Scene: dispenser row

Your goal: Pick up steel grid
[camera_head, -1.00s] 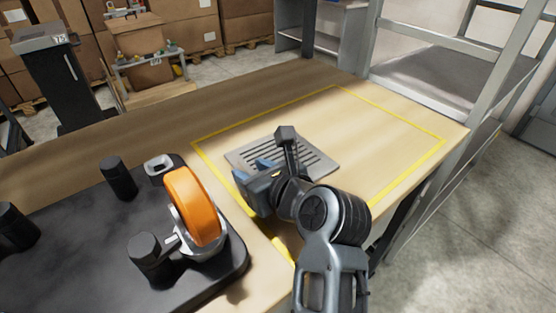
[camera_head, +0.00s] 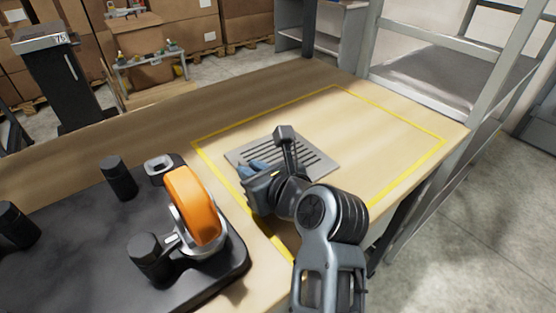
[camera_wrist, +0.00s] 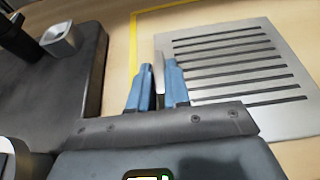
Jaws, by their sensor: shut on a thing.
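The steel grid (camera_head: 316,162) is a flat grey slotted plate lying on the wooden table inside the yellow outline. My gripper (camera_head: 256,167) is at its left edge, and my arm hides part of the plate. In the wrist view the grid (camera_wrist: 235,70) fills the right side. There the blue fingers of my gripper (camera_wrist: 158,85) are close together, with a narrow upright grey piece at the grid's left edge between them. The gripper is shut on this edge piece. The grid looks flat on the table; I cannot tell any lift.
A black board (camera_head: 80,235) with dark knobs and an orange wheel (camera_head: 192,205) lies to the left of my gripper. The table area inside the yellow outline (camera_head: 445,141) right of the grid is clear. A metal rack (camera_head: 440,75) stands behind the table's right end.

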